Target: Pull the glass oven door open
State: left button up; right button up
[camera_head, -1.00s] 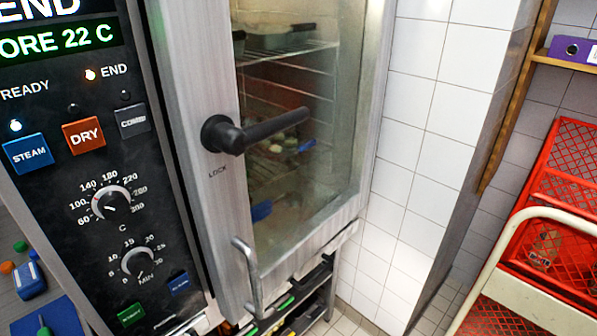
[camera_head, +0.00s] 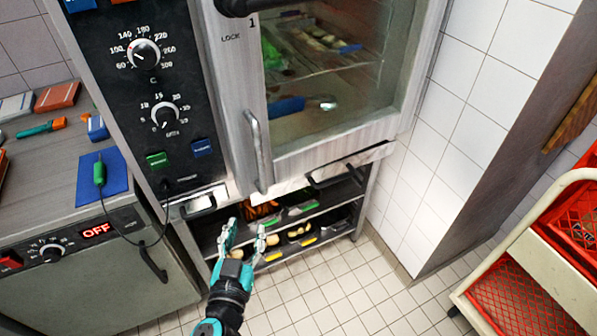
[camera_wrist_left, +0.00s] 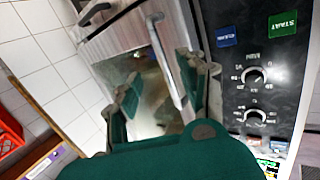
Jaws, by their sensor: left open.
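The glass oven door (camera_head: 330,75) is closed in the head view, with trays of food behind the pane. Its silver vertical pull handle (camera_head: 257,150) is at the lower left of the door frame. The black lock lever (camera_head: 262,5) is cut off at the top edge. My left gripper (camera_head: 241,236) is open and empty, below the handle and apart from it in the head view. In the left wrist view the open fingers (camera_wrist_left: 160,85) point toward the door, and the handle (camera_wrist_left: 166,65) shows between them. My right gripper is not in view.
The control panel (camera_head: 140,70) stands left of the door. A rack with food trays (camera_head: 310,215) is under the oven. A counter unit with an OFF display (camera_head: 95,235) stands at left. A cart with red crates (camera_head: 530,270) is at right. The tiled floor (camera_head: 350,300) between is clear.

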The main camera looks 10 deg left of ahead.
pick_arm(q)
notch_tip(320, 180, up, 5)
jog(key=s+d+t, duration=0.1)
jog(key=p, duration=0.3)
send_near(259, 162)
jog(key=shift+n, duration=0.4)
jog(key=w+p, duration=0.1)
jog(key=w, duration=0.3)
jog(key=w+p, duration=0.2)
jog(key=w, duration=0.3)
jog(key=shift+w+a, duration=0.2)
jog(key=shift+w, duration=0.15)
jog(key=shift+w+f, duration=0.15)
jog(key=shift+w, duration=0.45)
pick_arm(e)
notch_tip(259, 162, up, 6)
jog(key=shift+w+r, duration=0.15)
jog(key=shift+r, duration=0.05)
pick_arm(q)
jog(key=c, duration=0.8)
grip_shut()
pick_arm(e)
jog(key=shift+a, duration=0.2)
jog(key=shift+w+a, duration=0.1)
